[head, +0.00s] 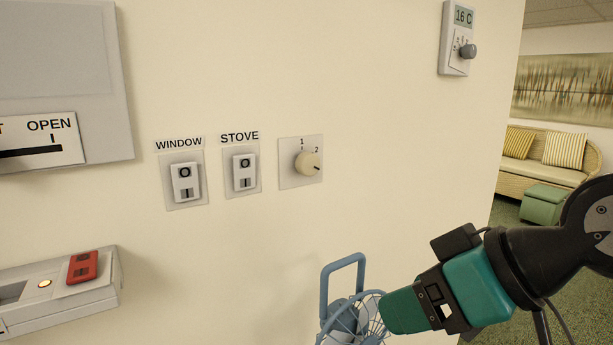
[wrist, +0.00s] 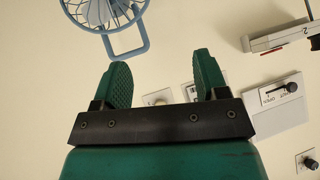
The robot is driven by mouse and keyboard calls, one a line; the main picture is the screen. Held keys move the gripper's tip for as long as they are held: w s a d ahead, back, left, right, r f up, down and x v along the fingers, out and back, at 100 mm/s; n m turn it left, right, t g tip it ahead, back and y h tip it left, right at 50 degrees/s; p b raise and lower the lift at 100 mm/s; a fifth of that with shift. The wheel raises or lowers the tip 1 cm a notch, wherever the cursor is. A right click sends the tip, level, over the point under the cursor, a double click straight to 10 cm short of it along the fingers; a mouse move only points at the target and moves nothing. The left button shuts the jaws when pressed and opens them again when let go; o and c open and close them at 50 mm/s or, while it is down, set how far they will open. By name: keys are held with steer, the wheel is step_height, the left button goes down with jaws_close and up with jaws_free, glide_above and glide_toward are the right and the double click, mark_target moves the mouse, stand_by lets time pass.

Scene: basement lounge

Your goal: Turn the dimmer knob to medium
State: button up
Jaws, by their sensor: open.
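The dimmer knob (head: 307,163) is a round cream knob on a pale wall plate in the head view. The numbers 1 and 2 are printed above it and to its upper right. Its dark mark points right and slightly down, just below the 2. My gripper (head: 388,312) is below and to the right of the knob, apart from it. In the wrist view my gripper (wrist: 164,72) has its two green fingers spread with nothing between them. A pale plate, seemingly the dimmer's, is partly hidden behind the gripper there.
WINDOW (head: 185,182) and STOVE (head: 244,171) switches are left of the knob. A blue fan (head: 343,274) stands near my gripper. A thermostat (head: 458,38) reading 16 C is at upper right. A box with a red switch (head: 83,267) is at lower left.

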mark_target(312, 167)
steer(key=w+a+r+t+y, duration=0.2)
steer(key=w+r+t+y, duration=0.2)
steer(key=w+r+t, duration=0.45)
steer(key=shift+t+h, duration=0.25)
steer(key=shift+h, duration=0.05)
steer(key=p+x, duration=0.9)
steer(key=x, duration=0.6)
steer(key=shift+a, duration=0.2)
steer(key=shift+f, duration=0.1)
steer(key=shift+n, duration=0.3)
steer(key=c, duration=0.9)
